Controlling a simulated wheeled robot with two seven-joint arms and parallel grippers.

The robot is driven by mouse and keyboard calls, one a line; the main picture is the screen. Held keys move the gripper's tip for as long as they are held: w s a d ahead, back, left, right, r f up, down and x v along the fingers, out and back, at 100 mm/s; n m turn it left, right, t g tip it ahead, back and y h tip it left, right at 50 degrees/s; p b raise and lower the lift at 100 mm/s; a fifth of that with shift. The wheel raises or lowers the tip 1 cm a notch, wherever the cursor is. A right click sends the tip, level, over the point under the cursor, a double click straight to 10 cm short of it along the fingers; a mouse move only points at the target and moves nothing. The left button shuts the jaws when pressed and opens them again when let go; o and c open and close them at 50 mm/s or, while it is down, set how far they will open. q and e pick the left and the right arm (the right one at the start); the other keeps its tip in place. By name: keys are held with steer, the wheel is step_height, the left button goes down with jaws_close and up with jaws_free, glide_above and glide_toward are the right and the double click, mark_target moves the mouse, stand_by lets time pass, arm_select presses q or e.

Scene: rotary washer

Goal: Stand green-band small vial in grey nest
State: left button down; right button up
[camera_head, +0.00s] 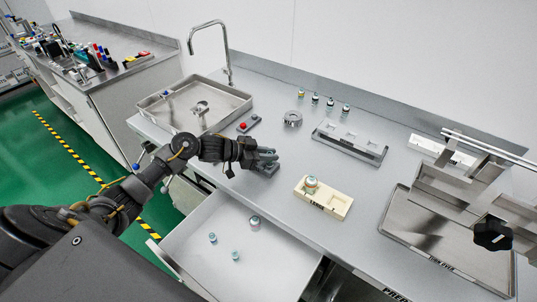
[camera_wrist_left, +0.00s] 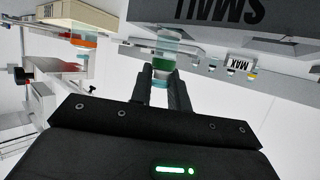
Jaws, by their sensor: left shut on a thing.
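My left gripper (camera_head: 266,162) is over the front part of the steel bench. In the left wrist view my left gripper (camera_wrist_left: 160,82) is shut on the small clear vial with a green band (camera_wrist_left: 162,64). The vial is too hidden by the fingers to make out in the head view. The grey nest (camera_head: 372,153) is a long block with pale square places, behind and right of the gripper. In the left wrist view the grey nest (camera_wrist_left: 290,22) shows upside down, with large lettering, beyond the vial. My right gripper is not in view.
A cream block (camera_head: 340,207) holding an orange-banded vial (camera_head: 311,184) stands right of the gripper. Several vials (camera_head: 330,103) stand along the back. A round metal piece (camera_head: 292,118), red-button box (camera_head: 246,125) and sink (camera_head: 238,98) are behind. An open drawer (camera_head: 205,265) holds vials below.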

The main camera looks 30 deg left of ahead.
arm_select(q)
steer(key=shift+s+d+f, duration=0.1)
steer(key=shift+s+f, duration=0.2)
steer(key=shift+f, duration=0.25)
steer(key=c, duration=1.6)
jaws_free()
steer(key=shift+w, duration=0.1)
steer(key=shift+o, duration=1.3)
steer(key=shift+w+f, duration=0.1)
steer(key=shift+w, duration=0.1)
steer(key=shift+s, duration=0.1)
steer(key=shift+s+r, duration=0.1)
steer(key=shift+r, duration=0.1)
steer(key=b+v, duration=0.2)
steer(key=v, duration=1)
